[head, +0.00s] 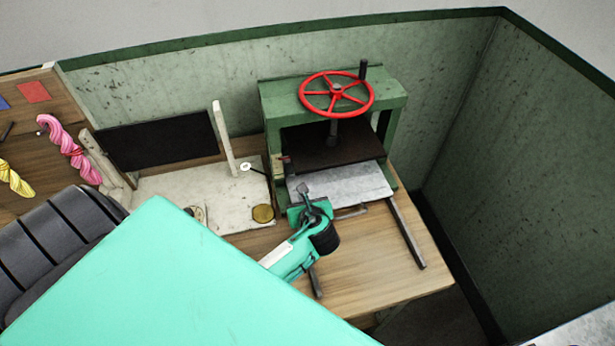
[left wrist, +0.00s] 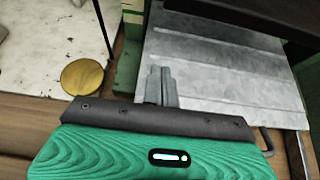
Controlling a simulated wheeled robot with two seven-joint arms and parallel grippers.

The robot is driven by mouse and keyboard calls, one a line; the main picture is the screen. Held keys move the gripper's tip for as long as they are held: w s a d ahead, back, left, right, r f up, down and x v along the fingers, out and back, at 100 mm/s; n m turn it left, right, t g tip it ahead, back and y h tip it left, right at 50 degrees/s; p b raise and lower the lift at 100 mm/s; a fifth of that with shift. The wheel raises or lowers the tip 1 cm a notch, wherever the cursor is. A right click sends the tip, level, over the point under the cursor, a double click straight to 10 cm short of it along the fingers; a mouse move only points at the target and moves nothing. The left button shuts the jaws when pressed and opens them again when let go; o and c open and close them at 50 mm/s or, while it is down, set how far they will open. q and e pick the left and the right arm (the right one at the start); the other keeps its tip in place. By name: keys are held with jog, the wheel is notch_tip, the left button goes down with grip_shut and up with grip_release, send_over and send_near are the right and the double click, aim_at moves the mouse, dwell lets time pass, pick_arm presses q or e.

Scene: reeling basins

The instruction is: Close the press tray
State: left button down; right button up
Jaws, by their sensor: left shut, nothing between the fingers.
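The press (head: 393,101) is a green frame with a red handwheel (head: 337,94) on top and a dark plate (head: 335,147) inside. Its tray (head: 352,184) is a grey metal sheet that sticks partly out of the front, below the dark plate. The tray's ridged surface (left wrist: 225,65) fills the upper right of the left wrist view. A small handle (head: 352,212) is at its front edge. My left gripper (head: 303,188) is shut and empty, its fingertips (left wrist: 161,82) over the tray's front left part; contact is unclear. My right gripper is not in view.
Two dark rails (head: 407,235) run forward from the press over the wooden table (head: 375,285). Left of the press lies a pale board (head: 160,192) with an upright post (head: 224,143) and a brass disc (head: 263,213). Green walls (head: 460,100) stand behind and right.

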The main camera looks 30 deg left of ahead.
aim_at(297, 181)
pick_arm(q)
jog(key=shift+x, duration=1.2)
jog(key=shift+w+a+f, duration=0.15)
jog(key=shift+w+f, duration=0.05)
jog(key=shift+w+a+f, duration=0.1)
jog(key=shift+a+f, duration=0.05)
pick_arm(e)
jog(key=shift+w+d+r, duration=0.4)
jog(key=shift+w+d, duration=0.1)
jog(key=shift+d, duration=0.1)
pick_arm(q)
jog(key=w+a+p, duration=0.1)
jog(key=w+a, duration=0.2)
jog(key=shift+w+a+p, duration=0.1)
jog(key=shift+a+p, duration=0.2)
jog(key=shift+p, duration=0.1)
jog(key=shift+w+a, duration=0.1)
jog(key=shift+w, duration=0.05)
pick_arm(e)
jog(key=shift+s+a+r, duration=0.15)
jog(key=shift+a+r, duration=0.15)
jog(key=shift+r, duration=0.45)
